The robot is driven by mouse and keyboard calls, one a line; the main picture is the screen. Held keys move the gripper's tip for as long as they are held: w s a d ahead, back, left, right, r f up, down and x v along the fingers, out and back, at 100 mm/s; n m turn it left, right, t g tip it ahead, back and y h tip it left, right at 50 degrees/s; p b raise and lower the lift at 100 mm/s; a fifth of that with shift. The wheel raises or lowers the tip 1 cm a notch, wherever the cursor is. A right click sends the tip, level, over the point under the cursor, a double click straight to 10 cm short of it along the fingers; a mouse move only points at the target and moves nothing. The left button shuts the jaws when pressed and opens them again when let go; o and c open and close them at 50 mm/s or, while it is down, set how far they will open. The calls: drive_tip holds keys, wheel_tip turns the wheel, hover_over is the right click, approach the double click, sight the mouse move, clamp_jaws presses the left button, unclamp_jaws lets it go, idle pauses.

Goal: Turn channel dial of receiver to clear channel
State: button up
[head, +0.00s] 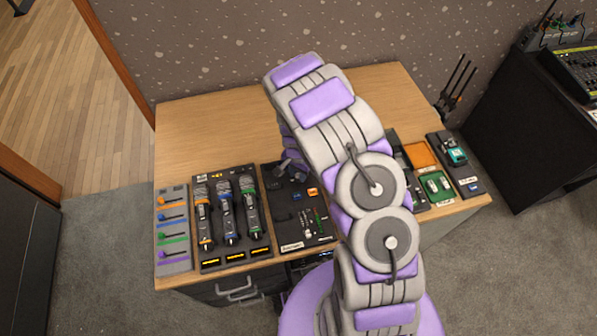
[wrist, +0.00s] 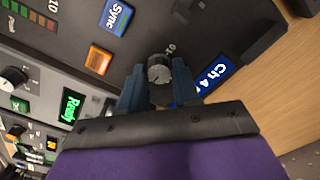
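The receiver is a dark panel (head: 283,207) on the desk, partly hidden by my arm in the head view. In the wrist view its round grey channel dial (wrist: 160,70) stands between my gripper's two blue-grey fingers (wrist: 160,78). The fingers appear to touch the dial on both sides. A blue display (wrist: 216,72) beside the dial reads "Ch 4", with its end hidden by the right finger. A green display (wrist: 70,105) reads "Ready". In the head view my gripper (head: 284,168) is over the back of the receiver panel and is partly hidden.
A blue Sync button (wrist: 117,16) and an orange button (wrist: 98,60) lie close to the dial. Trays (head: 436,186) stand at right. The desk's back left (head: 205,130) is clear.

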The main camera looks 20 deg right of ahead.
sight(298, 175)
drive_tip(key=o, duration=0.4)
drive_tip(key=shift+c, duration=0.2)
drive_tip(key=shift+r, duration=0.15)
wheel_tip(298, 175, up, 17)
drive_tip(key=p, duration=0.2)
drive_tip(key=shift+p, duration=0.35)
drive_tip(key=shift+a+r, duration=0.1)
drive_tip(key=s+r+n, duration=0.4)
drive_tip(key=s+r, duration=1.1)
drive_tip(key=s+r+n+g, duration=0.1)
drive_tip(key=s+r+n, duration=0.1)
drive_tip(key=s, duration=0.7)
drive_tip(key=s+r+n, duration=0.3)
drive_tip(key=s, duration=0.7)
drive_tip(key=shift+g, duration=0.4)
